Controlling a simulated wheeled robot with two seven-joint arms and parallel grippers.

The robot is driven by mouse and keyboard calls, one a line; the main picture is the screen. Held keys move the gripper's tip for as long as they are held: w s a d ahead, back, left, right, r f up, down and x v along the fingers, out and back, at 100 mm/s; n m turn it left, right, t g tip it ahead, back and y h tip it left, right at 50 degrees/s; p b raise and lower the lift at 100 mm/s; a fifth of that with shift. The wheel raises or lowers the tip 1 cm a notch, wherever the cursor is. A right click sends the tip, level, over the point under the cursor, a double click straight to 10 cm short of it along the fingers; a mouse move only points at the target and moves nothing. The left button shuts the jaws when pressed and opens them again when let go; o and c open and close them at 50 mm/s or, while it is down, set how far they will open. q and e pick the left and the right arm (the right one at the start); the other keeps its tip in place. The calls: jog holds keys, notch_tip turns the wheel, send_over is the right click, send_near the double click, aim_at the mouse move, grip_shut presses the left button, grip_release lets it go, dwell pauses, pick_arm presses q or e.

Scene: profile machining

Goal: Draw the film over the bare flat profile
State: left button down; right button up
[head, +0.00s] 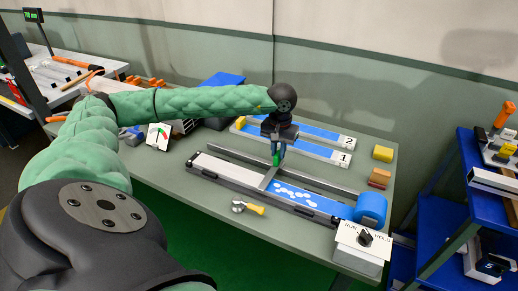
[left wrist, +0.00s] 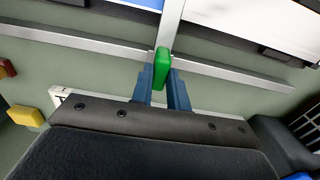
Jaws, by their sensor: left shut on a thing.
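The flat profile (head: 226,169) lies in a long track on the bench, white and bare on its left part. Blue film (head: 315,203) with pale blotches covers its right part, leading to the blue film roll (head: 371,208). A grey crossbar (head: 267,180) spans the track between bare and covered parts. My left gripper (head: 277,146) is shut on the crossbar's green handle (head: 276,159). In the left wrist view the green handle (left wrist: 162,66) sits between the blue fingers, with a little blue film (left wrist: 142,3) left of the bar and the bare white profile (left wrist: 245,22) right. My right gripper is not in view.
A RUN/HOLD switch box (head: 362,247) stands at the bench's front right corner. A yellow-handled tool (head: 247,207) lies before the track. Behind it are film-covered profiles marked 1 and 2 (head: 325,151). Yellow (head: 383,153) and brown (head: 379,177) blocks sit at right; a dial gauge (head: 159,136) stands left.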

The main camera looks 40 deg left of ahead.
pick_arm(q)
jog(key=shift+a+f, duration=0.1)
jog(key=shift+a, duration=0.05)
jog(key=shift+s+a+b, duration=0.25)
jog(key=shift+a+b, duration=0.1)
jog(key=shift+a, duration=0.4)
jog(key=shift+s+a+b, duration=0.25)
jog(key=shift+a+b, duration=0.15)
jog(key=shift+a, duration=0.35)
jog(key=shift+s+a+b, duration=0.25)
jog(key=shift+a+b, duration=0.1)
jog(key=shift+a, duration=0.4)
jog(key=shift+s+a+b, duration=0.15)
jog(key=shift+a+b, duration=0.2)
jog(key=shift+a, duration=0.35)
jog(key=shift+s+a+b, duration=0.25)
jog(key=shift+a+b, duration=0.1)
jog(key=shift+a, duration=0.5)
jog(key=shift+s+a+b, duration=0.25)
jog(key=shift+a+b, duration=0.05)
jog(key=shift+a, duration=0.65)
jog(key=shift+s+a+b, duration=0.25)
jog(key=shift+a+b, duration=0.05)
jog(key=shift+a, duration=0.45)
jog(key=shift+s+a+b, duration=0.2)
jog(key=shift+a+b, duration=0.15)
jog(key=shift+a, duration=0.45)
jog(key=shift+s+a+b, duration=0.25)
jog(key=shift+a+b, duration=0.05)
jog(key=shift+a, duration=0.45)
